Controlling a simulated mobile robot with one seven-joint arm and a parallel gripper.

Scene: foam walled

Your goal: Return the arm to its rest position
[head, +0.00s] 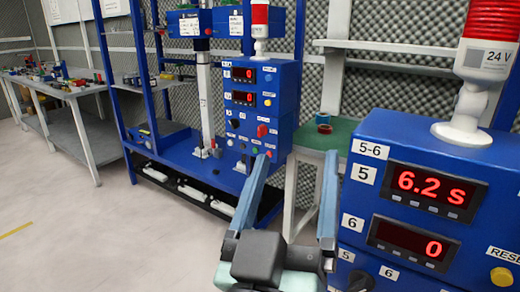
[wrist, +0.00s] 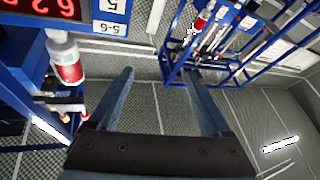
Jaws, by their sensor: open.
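My gripper (head: 296,165) is in the lower middle of the head view, its two long blue-grey fingers wide apart with nothing between them. It stands left of the near blue control box (head: 350,215) and in front of the farther blue box. In the wrist view my gripper (wrist: 158,82) is also open and empty. That view shows the room at a strong tilt, with foam wall panels beyond the fingers. The rest of my arm is mostly hidden.
The near box carries red displays (head: 432,192) and a red-and-white beacon (head: 478,70), close on the right. A farther blue box (head: 285,110) stands on a blue frame. A cluttered bench (head: 70,92) stands left. Floor (head: 80,220) at lower left is clear.

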